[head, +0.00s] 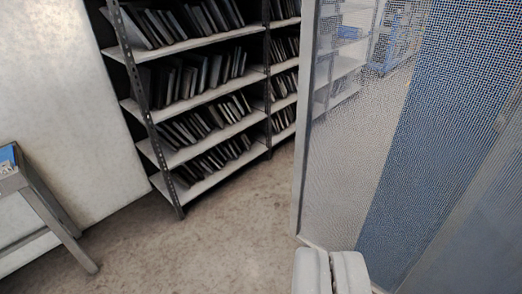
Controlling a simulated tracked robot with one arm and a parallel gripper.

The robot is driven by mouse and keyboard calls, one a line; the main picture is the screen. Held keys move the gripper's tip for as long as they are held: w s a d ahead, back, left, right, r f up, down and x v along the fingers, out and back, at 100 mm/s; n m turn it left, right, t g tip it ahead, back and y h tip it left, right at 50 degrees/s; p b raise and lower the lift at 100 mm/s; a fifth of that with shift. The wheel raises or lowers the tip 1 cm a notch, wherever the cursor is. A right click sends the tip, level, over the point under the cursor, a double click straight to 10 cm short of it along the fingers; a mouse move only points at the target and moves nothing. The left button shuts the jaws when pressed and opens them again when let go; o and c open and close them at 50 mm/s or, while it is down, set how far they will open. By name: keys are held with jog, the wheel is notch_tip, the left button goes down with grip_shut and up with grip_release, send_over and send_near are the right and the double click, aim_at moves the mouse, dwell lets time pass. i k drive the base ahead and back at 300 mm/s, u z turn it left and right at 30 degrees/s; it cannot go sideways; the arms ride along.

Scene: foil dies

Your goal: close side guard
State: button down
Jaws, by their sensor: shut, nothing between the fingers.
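The side guard (377,150) is a mesh panel in a grey frame on the right side of the head view. Its left upright edge (305,130) shows from the top of the picture down to a lower corner, and its right part runs out of the picture. Blue and pale surfaces show through the mesh. My gripper (331,256) is at the bottom edge, just below the panel's lower left corner. Its two light fingers are together with nothing between them. I cannot tell whether they touch the panel.
A shelf rack (177,155) with several rows of dark flat plates stands at the back. A small table (45,205) with a blue item on it stands at the left edge, by a pale wall (60,90). The floor (205,240) between table and panel is clear.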

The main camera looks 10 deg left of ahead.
aim_at(311, 10)
jog(key=u, duration=0.1)
jog(key=i, duration=1)
jog(key=z, duration=0.1)
